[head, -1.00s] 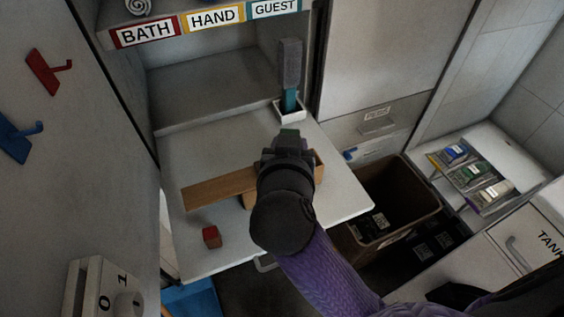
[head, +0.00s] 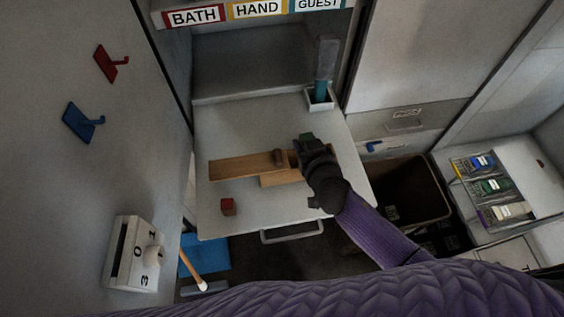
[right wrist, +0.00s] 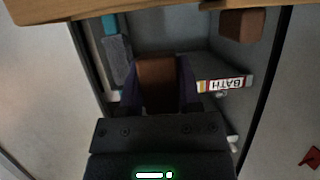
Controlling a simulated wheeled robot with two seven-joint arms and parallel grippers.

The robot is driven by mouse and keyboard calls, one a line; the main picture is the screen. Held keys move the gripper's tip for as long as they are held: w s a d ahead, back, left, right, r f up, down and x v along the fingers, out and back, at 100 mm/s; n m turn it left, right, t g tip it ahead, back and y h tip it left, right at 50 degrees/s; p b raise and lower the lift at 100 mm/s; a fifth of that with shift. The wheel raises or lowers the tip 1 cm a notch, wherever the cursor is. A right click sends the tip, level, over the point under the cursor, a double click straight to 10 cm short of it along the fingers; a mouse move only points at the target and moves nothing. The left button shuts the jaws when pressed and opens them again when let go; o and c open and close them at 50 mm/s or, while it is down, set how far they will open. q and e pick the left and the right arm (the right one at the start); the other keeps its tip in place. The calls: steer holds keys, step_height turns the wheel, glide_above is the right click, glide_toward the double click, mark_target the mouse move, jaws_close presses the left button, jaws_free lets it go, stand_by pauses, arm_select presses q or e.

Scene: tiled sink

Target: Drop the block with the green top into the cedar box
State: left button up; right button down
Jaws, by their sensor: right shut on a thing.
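My right gripper (head: 306,146) is over the right end of the wooden box (head: 284,180) in the head view. It is shut on a brown block (right wrist: 156,82), seen between the fingers in the right wrist view. A dark green patch at the fingertips in the head view looks like the green top of this block (head: 306,137). A flat wooden lid (head: 238,166) with a brown knob (head: 279,157) lies across the box and sticks out to the left. The gripper hides much of the box's right part. My left gripper is not in view.
A small red block (head: 228,206) lies on the white shelf (head: 265,219) in front of the lid. A brush stands in a white holder (head: 319,100) behind the gripper. A dark open bin (head: 415,190) is to the right. The shelf's front is mostly clear.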

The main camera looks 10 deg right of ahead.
mark_target(292, 175)
step_height(292, 175, down, 5)
steer(key=b, duration=0.3)
steer(key=shift+r, duration=0.2)
steer(key=shift+f, duration=0.2)
steer(key=shift+r, duration=0.1)
steer(key=shift+c, duration=1.1)
jaws_free()
